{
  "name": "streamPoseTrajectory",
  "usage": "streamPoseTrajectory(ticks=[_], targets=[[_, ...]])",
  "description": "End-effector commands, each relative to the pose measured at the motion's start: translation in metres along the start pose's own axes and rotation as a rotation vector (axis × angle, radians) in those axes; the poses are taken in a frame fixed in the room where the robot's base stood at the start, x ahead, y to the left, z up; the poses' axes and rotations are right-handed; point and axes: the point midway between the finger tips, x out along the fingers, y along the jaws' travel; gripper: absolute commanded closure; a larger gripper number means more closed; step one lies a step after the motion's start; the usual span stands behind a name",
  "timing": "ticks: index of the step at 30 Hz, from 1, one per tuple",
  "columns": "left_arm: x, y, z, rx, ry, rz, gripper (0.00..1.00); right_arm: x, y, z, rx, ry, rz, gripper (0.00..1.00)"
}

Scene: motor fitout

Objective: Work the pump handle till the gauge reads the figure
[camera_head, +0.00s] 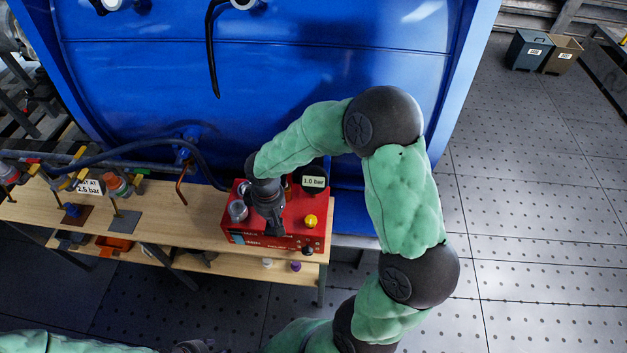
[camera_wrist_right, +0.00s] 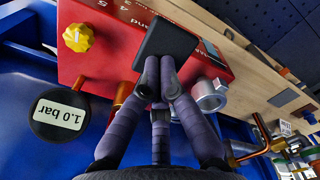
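A red pump box (camera_head: 291,220) stands at the right end of the wooden bench. Its round dark gauge (camera_wrist_right: 62,115) reads 1.0 bar, and its label also shows in the head view (camera_head: 313,181). My right gripper (camera_head: 272,222) is over the box from above. In the right wrist view its purple-grey fingers (camera_wrist_right: 160,88) are brought together at the black block of the pump handle (camera_wrist_right: 168,40) and look shut on it. The fingers hide part of the handle. Only a dark end of my left gripper (camera_head: 192,346) shows at the bottom edge; its fingers are not clear.
A sign reading 2.5 bar (camera_head: 89,188) stands on the bench (camera_head: 165,225) at the left, near pipes and valves. The box carries a yellow knob (camera_head: 311,221) and a grey metal cylinder (camera_head: 238,210). A large blue tank (camera_head: 300,60) rises behind. Open floor lies right.

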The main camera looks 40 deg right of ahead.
Motion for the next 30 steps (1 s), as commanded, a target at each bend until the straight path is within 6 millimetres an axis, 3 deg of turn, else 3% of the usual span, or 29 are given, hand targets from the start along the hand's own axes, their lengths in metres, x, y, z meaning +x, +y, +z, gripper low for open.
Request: streamPoseTrajectory(ticks=[3,15,30], targets=[[-0.014,0.005,0.000,0.000,0.000,0.000,0.60,-0.019,-0.001,0.000,0.000,0.002,0.000,1.00],[-0.045,0.016,0.002,0.000,0.000,0.000,0.60,-0.064,-0.006,0.003,0.000,0.000,-0.001,1.00],[-0.044,0.016,0.002,0.000,0.000,0.000,0.60,-0.065,-0.007,0.004,0.000,0.000,-0.001,1.00]])
